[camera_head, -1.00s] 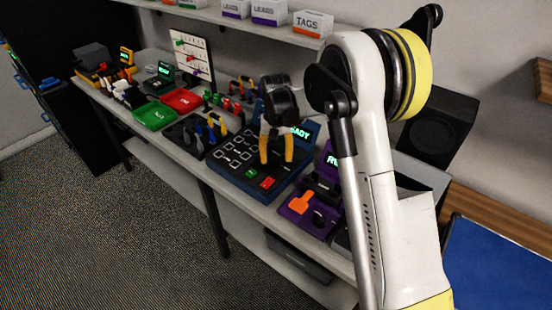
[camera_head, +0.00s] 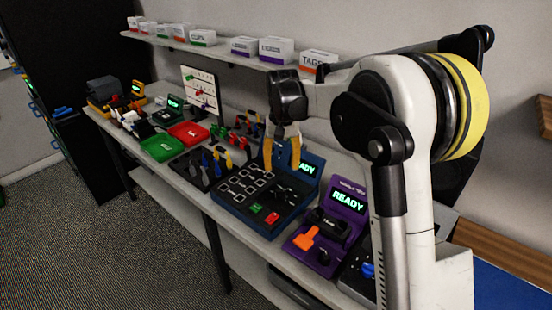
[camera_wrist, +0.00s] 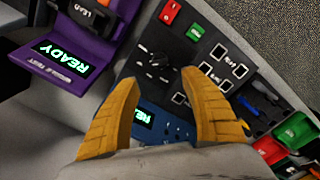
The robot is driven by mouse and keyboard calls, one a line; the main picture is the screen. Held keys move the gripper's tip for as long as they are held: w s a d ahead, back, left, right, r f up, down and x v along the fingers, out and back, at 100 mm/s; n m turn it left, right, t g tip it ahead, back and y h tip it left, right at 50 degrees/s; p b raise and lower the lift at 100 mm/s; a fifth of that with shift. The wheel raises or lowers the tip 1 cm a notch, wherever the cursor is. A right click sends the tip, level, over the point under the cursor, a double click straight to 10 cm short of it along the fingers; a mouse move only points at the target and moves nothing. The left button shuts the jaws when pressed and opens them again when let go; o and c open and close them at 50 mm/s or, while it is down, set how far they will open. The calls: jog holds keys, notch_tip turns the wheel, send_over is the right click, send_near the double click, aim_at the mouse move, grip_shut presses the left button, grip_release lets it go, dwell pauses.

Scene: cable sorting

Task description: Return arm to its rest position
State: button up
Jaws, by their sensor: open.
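My gripper (camera_head: 282,152) hangs from my folded white arm over the blue test station (camera_head: 245,212) on the bench. Its two yellow fingers are apart with nothing between them. In the wrist view my gripper (camera_wrist: 160,115) also shows open and empty, with the blue station (camera_wrist: 150,122) and its dark panel below. The fingers look clear of the panel, and part of the station's lit screen is hidden behind a finger in the head view.
A purple station (camera_head: 335,220) with a READY screen and orange lever stands right of the blue one. Left are a black tool tray (camera_head: 195,172), a green tray (camera_head: 163,149) and a red tray (camera_head: 188,134). A shelf (camera_head: 225,54) with white boxes runs above the bench.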

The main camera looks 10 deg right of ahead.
jog(key=s+r+n+t, duration=0.15)
jog(key=s+r, duration=0.25)
jog(key=s, duration=0.7)
jog(key=s+r+t, duration=0.3)
jog(key=s+r, duration=0.2)
jog(key=s, duration=0.6)
jog(key=s+f+t, duration=0.2)
jog(key=s+f, duration=0.2)
jog(key=s, duration=0.3)
jog(key=shift+s+t+b, duration=0.3)
jog(key=shift+s+t, duration=0.05)
jog(key=shift+s, duration=0.05)
